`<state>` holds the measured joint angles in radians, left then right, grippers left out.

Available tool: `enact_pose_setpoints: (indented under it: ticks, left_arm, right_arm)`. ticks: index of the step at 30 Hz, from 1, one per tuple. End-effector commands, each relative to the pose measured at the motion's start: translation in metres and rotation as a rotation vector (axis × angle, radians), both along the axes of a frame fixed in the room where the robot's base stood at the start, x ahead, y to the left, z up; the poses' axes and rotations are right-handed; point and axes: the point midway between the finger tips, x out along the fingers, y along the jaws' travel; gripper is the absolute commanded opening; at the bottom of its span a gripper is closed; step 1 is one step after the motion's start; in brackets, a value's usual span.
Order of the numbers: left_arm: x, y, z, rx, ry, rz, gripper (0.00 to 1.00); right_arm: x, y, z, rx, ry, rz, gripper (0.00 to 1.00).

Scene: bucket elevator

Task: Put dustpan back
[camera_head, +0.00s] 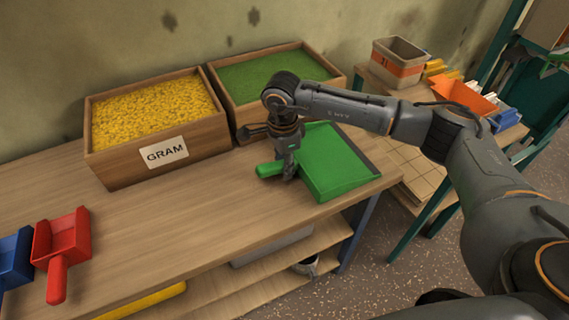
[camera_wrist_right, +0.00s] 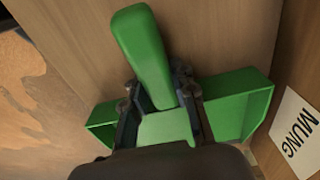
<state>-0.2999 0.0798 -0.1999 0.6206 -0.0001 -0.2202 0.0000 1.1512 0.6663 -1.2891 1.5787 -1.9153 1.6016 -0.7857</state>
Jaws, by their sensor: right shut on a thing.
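A green dustpan (camera_head: 335,165) is at the right end of the wooden table, in front of the box of green grains. Its green handle (camera_head: 268,169) points left. My right gripper (camera_head: 288,172) is shut on the dustpan near the base of the handle. In the right wrist view the handle (camera_wrist_right: 143,50) runs up between the fingers, and the pan (camera_wrist_right: 236,108) spreads out below and beside them. I cannot tell whether the dustpan touches the table. My left gripper is not in view.
A box of yellow grains (camera_head: 150,113) marked GRAM and a box of green grains (camera_head: 268,78) stand at the back of the table. A red scoop (camera_head: 62,240) and a blue scoop (camera_head: 14,258) lie at the left. The middle tabletop is clear. A side table (camera_head: 400,92) holds bins at the right.

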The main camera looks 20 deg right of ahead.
Motion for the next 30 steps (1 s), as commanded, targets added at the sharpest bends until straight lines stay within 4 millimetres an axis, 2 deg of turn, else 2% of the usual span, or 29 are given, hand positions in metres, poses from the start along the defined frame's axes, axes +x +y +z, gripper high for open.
enact_pose_setpoints:
  ticks: [2,3,6,14,19,23,30]
  left_arm:
    - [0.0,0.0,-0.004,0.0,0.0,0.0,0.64]
    - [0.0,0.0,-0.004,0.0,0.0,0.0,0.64]
    - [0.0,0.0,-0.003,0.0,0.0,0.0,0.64]
    - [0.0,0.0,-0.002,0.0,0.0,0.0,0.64]
    - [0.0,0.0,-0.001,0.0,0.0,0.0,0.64]
    - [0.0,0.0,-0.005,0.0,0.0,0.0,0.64]
    - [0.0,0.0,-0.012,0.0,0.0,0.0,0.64]
  right_arm:
    - [0.0,0.0,-0.003,0.0,-0.001,0.0,0.0]
    - [0.0,0.0,-0.003,0.0,0.0,0.0,0.29]
    - [0.0,0.0,-0.002,0.0,0.0,0.0,0.49]
    - [0.0,0.0,-0.002,0.0,0.0,0.0,0.49]
    - [0.0,0.0,0.006,0.0,-0.002,0.0,0.49]
    - [0.001,0.001,0.027,0.0,-0.005,0.001,0.49]
    - [0.001,0.002,0.08,0.001,-0.005,0.0,0.49]
